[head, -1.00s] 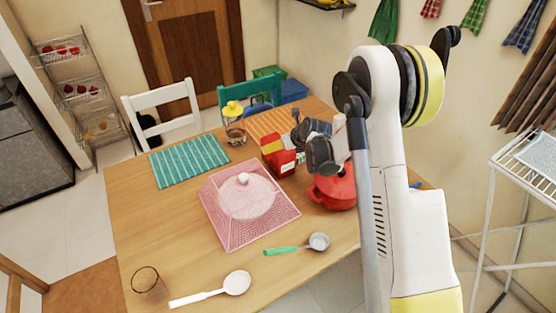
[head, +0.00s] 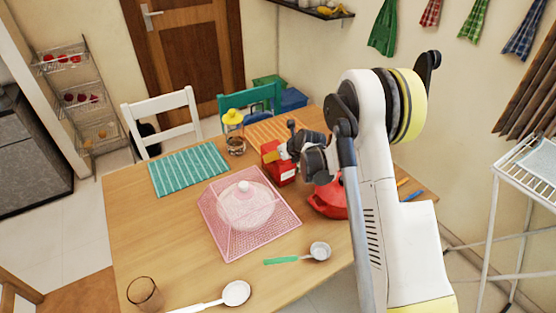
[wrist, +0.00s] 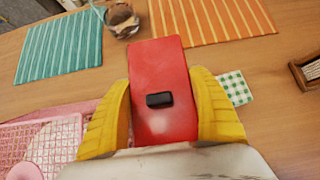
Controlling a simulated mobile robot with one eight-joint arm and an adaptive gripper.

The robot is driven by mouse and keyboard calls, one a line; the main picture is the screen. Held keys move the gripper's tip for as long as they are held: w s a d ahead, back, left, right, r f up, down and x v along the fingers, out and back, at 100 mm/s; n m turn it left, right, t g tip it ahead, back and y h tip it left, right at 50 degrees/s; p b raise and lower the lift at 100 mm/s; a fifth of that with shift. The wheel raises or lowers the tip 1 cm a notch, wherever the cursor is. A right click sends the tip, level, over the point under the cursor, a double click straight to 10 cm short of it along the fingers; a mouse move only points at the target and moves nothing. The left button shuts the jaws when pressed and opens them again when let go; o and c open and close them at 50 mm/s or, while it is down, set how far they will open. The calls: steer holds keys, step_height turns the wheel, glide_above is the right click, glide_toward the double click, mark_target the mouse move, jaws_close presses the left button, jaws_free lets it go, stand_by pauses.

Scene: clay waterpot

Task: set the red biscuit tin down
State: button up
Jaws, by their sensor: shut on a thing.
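The red biscuit tin (head: 286,175) is a boxy red tin with a pale label, at the far right part of the table, left of the red pot. In the wrist view the tin (wrist: 157,115) shows its red face with a small black knob. My gripper (wrist: 160,82) is shut on it, one yellow finger on each side. In the head view my gripper (head: 279,155) comes in from the right and covers part of the tin. The tin looks upright and low over or on the wooden table (head: 150,225); I cannot tell whether its bottom touches.
The red pot (head: 325,203) stands close under my arm. A pink mesh cover (head: 245,240), a glass jar (head: 236,147), a teal striped mat (head: 188,168) and an orange striped mat (wrist: 212,18) are nearby. A green checked piece (wrist: 236,88) lies right of the tin.

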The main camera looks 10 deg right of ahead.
step_height(320, 180, up, 5)
steer(key=shift+d+f+p, duration=0.15)
steer(key=shift+p, duration=0.85)
steer(key=d+r+p, duration=0.3)
steer(key=d+r, duration=0.3)
steer(key=d, duration=0.5)
steer(key=shift+w+d+r, duration=0.15)
steer(key=shift+w, duration=0.3)
